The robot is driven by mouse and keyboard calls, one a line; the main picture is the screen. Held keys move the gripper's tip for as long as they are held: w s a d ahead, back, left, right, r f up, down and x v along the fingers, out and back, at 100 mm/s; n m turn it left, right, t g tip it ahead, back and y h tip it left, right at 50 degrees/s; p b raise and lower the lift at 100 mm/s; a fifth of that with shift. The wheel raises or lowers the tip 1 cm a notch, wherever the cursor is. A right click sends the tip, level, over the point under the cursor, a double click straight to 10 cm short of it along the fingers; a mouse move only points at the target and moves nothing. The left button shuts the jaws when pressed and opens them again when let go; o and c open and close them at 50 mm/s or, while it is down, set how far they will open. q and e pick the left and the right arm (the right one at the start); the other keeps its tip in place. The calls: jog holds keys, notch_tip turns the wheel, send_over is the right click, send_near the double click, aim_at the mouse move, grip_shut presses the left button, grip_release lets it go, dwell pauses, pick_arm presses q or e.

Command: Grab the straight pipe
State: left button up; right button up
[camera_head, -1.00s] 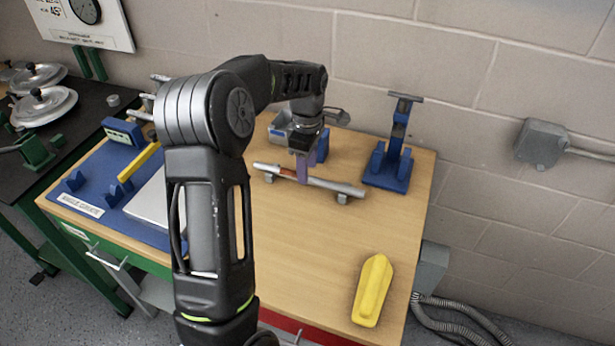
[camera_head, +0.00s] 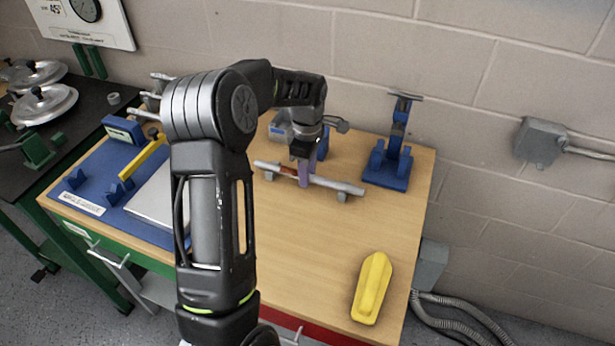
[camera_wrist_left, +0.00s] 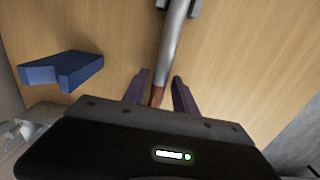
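The straight pipe (camera_head: 330,184) is a grey metal tube with a reddish-brown band, resting level on small grey supports on the wooden table. In the left wrist view the pipe (camera_wrist_left: 173,45) runs away from me, its brown band between the fingers. My left gripper (camera_head: 304,180) is at the pipe, left of its middle. In the left wrist view its two purple fingers (camera_wrist_left: 159,92) stand apart on either side of the pipe, with a visible gap. My right gripper is not in view.
A blue stand (camera_head: 388,168) is at the table's back right. A blue V-shaped block (camera_wrist_left: 62,70) shows in the left wrist view. A yellow piece (camera_head: 371,288) lies at the front right. The wooden table (camera_head: 300,250) is clear in front of the pipe.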

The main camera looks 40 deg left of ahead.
pick_arm(q)
grip_shut()
dwell(0.6)
notch_tip(320, 180, up, 10)
jog(key=b, duration=0.1)
dwell(0.4)
dwell(0.4)
